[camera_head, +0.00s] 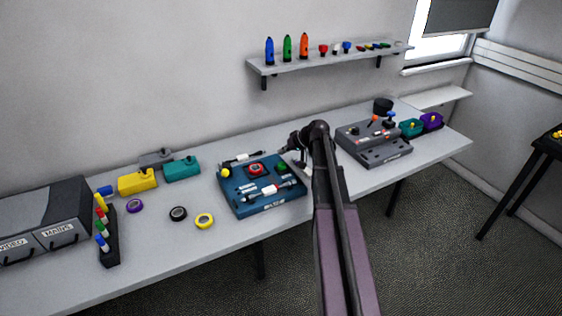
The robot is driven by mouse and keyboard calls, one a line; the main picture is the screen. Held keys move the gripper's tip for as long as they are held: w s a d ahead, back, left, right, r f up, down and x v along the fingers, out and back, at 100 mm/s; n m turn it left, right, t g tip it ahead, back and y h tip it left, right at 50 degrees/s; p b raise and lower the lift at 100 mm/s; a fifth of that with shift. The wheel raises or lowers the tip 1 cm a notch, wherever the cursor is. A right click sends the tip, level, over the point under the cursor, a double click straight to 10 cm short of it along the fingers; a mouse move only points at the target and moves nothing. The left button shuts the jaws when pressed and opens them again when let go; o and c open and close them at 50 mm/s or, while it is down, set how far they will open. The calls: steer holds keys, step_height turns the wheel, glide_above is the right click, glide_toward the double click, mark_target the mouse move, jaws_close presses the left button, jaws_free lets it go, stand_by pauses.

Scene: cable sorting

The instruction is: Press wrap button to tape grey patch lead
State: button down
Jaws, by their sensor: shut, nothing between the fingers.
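A blue station (234,201) lies on the long grey table. On it are a red round part (256,169), a green button (282,168), a yellow knob (225,173) and white-and-black parts. Its labels are too small to read, so I cannot tell which control is the wrap button. I cannot pick out a grey patch lead for sure. My gripper (302,164) is shut and empty, pointing down by the station's right back corner, near the green button. My dark arm rises from the bottom and hides the table behind it. Contact with the button cannot be told.
A grey device (386,154) with coloured knobs stands at right, beside teal (411,128) and purple bins (432,121). Yellow (138,182) and teal boxes (182,170), tape rolls (178,213), a marker rack (108,243) and dark boxes (45,220) are at left. A wall shelf (325,57) is above.

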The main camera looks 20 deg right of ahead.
mark_target(282, 165)
steer(key=shift+r+p, duration=1.35)
steer(key=shift+r, duration=0.25)
steer(key=shift+s+a, duration=0.1)
steer(key=shift+a, duration=0.1)
steer(key=s+a+f+g, duration=0.1)
steer(key=s+a, duration=0.2)
steer(key=a, duration=0.2)
steer(key=s+a+f+g+h, duration=0.1)
steer(key=s+a, duration=0.3)
steer(key=s+a+f+n+g, duration=0.1)
steer(key=s+a+f+g, duration=0.1)
steer(key=a, duration=0.3)
steer(key=shift+s+a+h, duration=0.3)
steer(key=shift+s+a, duration=0.05)
steer(key=shift+s, duration=0.45)
steer(key=s+a+f+g+h, duration=0.1)
steer(key=s+a+h, duration=0.1)
steer(key=s+a, duration=0.2)
steer(key=s+a+g+h, duration=0.2)
steer(key=s+a, duration=0.2)
steer(key=s, duration=0.6)
steer(key=shift+s+a+f, duration=0.25)
steer(key=shift+s+f, duration=0.1)
